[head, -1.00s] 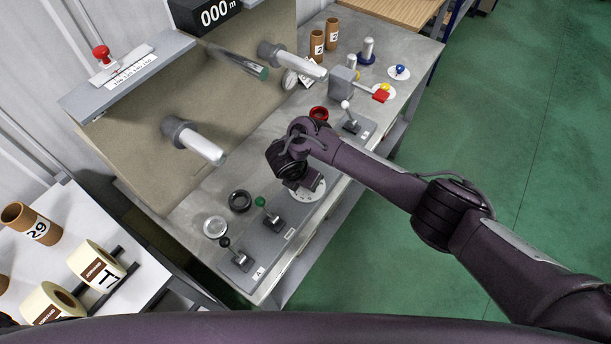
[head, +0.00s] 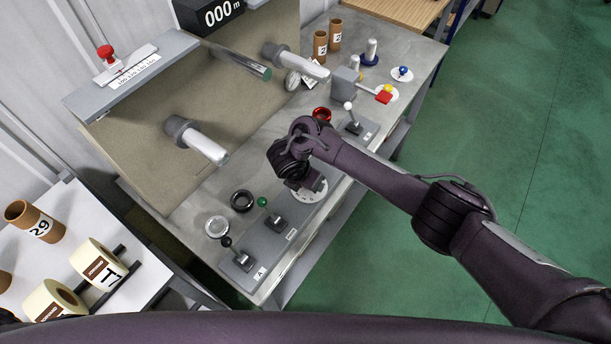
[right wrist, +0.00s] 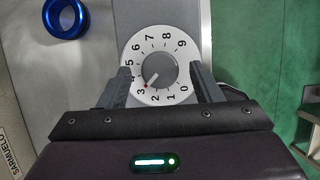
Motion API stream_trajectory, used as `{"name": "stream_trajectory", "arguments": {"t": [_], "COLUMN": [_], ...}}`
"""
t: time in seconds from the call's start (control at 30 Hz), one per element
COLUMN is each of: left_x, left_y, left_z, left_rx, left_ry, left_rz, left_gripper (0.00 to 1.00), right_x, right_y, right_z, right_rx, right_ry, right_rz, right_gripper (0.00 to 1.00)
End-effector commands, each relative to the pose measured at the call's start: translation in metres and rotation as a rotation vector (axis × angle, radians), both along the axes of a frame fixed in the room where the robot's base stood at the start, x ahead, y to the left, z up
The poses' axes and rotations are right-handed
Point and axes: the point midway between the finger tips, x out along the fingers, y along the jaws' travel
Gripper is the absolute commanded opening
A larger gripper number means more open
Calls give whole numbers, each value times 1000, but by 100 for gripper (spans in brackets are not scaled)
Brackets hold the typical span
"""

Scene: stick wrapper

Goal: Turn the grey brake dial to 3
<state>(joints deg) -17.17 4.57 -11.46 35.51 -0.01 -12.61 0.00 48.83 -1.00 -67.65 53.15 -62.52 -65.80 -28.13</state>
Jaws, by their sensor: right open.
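The brake dial is a white disc numbered 0 to 9 with a grey knob (right wrist: 160,72) at its middle. The white line on the knob points down-left toward the 3, beside a small red dot. The white dial disc (head: 314,192) shows partly in the head view, on the bench under my right gripper (head: 305,186). In the right wrist view my right gripper (right wrist: 163,86) is open, with one finger on each side of the knob. The fingers overlap the disc's edges, and gaps show between them and the knob. My left gripper is not in view.
Levers with a green knob (head: 262,201) and a black knob (head: 226,241) stand left of the dial. A white-knobbed lever (head: 349,106) and a red ring (head: 322,114) are beyond it. A black ring (head: 241,201) lies nearby. Green floor is clear at right.

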Motion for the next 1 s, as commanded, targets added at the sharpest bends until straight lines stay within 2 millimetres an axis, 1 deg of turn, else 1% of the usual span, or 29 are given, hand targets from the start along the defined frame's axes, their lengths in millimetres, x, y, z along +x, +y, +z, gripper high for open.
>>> {"name": "stream_trajectory", "arguments": {"t": [0.33, 0.43, 0.6, 1.0], "left_x": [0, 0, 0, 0], "left_y": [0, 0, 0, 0], "left_z": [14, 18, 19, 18], "left_rx": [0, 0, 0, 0], "left_ry": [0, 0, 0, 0], "left_rz": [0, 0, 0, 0], "left_gripper": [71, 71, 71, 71], "right_x": [-17, -21, -23, -23], "right_y": [13, 15, 16, 16], "right_z": [54, 64, 69, 69], "right_rx": [4, 2, 2, 0], "right_ry": [0, 0, -1, -1], "right_rz": [2, 2, 1, 0], "right_gripper": [59, 59, 59, 59]}}
